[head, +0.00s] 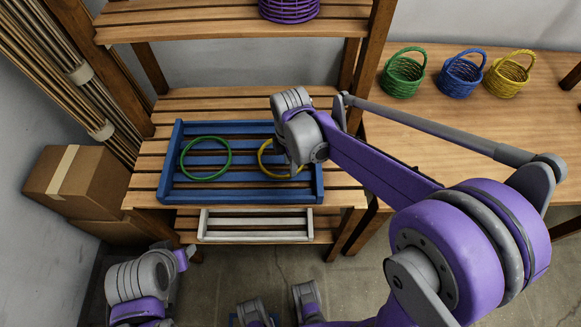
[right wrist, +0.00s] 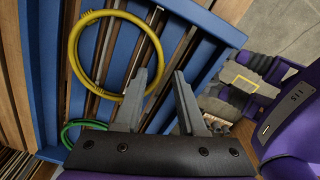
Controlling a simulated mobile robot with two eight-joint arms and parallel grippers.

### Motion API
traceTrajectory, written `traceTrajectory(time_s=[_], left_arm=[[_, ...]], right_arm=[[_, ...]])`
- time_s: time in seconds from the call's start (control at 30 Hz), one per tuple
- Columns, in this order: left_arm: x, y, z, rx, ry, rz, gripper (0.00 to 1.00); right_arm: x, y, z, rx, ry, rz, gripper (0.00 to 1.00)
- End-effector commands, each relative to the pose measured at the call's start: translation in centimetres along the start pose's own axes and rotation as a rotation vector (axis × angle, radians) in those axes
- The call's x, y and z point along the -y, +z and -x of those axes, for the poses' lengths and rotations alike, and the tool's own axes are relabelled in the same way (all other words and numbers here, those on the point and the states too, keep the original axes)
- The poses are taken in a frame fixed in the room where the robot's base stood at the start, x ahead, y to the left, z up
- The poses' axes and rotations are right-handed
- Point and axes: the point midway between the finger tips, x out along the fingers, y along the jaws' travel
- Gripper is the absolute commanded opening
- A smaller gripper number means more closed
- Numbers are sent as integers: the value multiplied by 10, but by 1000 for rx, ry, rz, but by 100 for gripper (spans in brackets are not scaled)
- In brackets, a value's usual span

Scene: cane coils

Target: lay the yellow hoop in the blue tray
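The blue tray (head: 240,197) is a slatted tray on the wooden shelf unit. The yellow hoop (head: 262,163) lies at the tray's right side, partly hidden by my right wrist in the head view. In the right wrist view the yellow hoop (right wrist: 73,62) appears inside the blue tray (right wrist: 45,75), over its slats. My right gripper (right wrist: 163,76) is open, its fingers apart, with the hoop's edge by the left finger; I see no grip on it. My left arm's end (head: 182,259) is low at the left in the head view, its fingers unclear.
A green hoop (head: 205,176) lies in the tray's left half. A white slatted tray (head: 255,236) is on the shelf below. Green (head: 403,76), blue (head: 460,77) and yellow (head: 507,76) baskets stand on the right table. Cardboard boxes (head: 92,184) and tied canes (head: 70,65) are at the left.

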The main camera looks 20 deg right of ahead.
Motion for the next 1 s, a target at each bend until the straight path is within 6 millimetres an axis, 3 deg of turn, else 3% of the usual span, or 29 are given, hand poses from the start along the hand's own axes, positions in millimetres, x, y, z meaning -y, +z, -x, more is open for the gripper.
traceTrajectory(time_s=[0.1, 0.3, 0.57, 0.77, 1.0], left_arm=[[0, -3, 4, -2, 0, 0, 50], [0, -5, 7, -3, 0, 0, 50], [0, -6, 8, -4, 0, 0, 50], [0, -6, 8, -4, 0, 0, 50], [0, -6, 8, -4, 0, 0, 50]], right_arm=[[0, 0, 30, 0, 0, 0, 40], [0, 0, 66, 0, 0, 0, 40], [9, 2, 85, -1, 20, -69, 40], [61, 16, 83, -39, 142, -530, 40], [134, 30, 58, -196, 305, -1225, 40]])
